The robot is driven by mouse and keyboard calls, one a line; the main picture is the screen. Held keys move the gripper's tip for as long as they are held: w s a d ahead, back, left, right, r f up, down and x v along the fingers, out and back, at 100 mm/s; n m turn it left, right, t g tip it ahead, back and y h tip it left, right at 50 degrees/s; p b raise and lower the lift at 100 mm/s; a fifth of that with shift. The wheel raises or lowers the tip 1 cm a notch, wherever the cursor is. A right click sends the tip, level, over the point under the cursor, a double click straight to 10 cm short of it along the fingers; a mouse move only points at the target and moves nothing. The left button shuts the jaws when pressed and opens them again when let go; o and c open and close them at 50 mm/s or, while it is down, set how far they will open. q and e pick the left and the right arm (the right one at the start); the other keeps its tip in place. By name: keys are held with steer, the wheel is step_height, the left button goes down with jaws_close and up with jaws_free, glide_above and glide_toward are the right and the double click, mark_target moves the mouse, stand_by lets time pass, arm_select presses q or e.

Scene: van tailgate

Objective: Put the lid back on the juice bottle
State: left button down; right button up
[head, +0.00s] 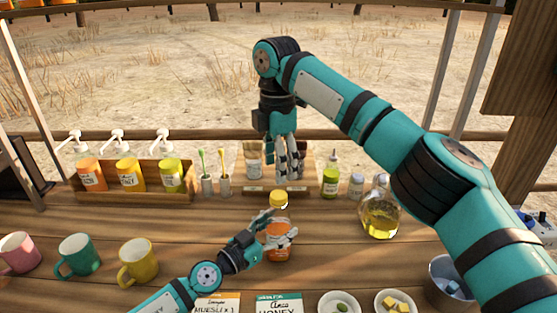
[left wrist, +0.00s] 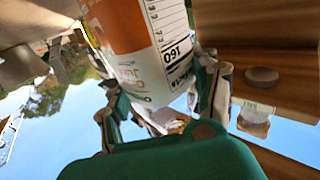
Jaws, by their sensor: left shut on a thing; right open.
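The juice bottle (head: 278,252) is orange with a white label and stands upright in the middle of the counter in the head view. My left gripper (head: 272,230) is shut on it from the left, across its upper part. In the left wrist view its labelled body (left wrist: 140,40) fills the space by the fingers (left wrist: 165,100). A yellow lid (head: 279,197) shows just above the bottle; I cannot tell whether it is seated on the neck. My right gripper (head: 290,168) is open and points down over the back of the counter, behind and above the lid, apart from it.
Behind stand a wooden rack (head: 135,195) of pump bottles, a small crate (head: 262,190) and a green bottle (head: 330,178). An oil flask (head: 380,215) is to the right. Mugs (head: 138,262) are at left; cards (head: 278,303) and small bowls (head: 339,303) are in front.

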mark_target(279, 195)
steer(key=n, duration=0.4)
steer(key=shift+r, duration=0.15)
steer(key=n, duration=0.3)
steer(key=shift+d+n, duration=0.1)
steer(key=shift+n, duration=0.3)
steer(key=shift+f, duration=3.95)
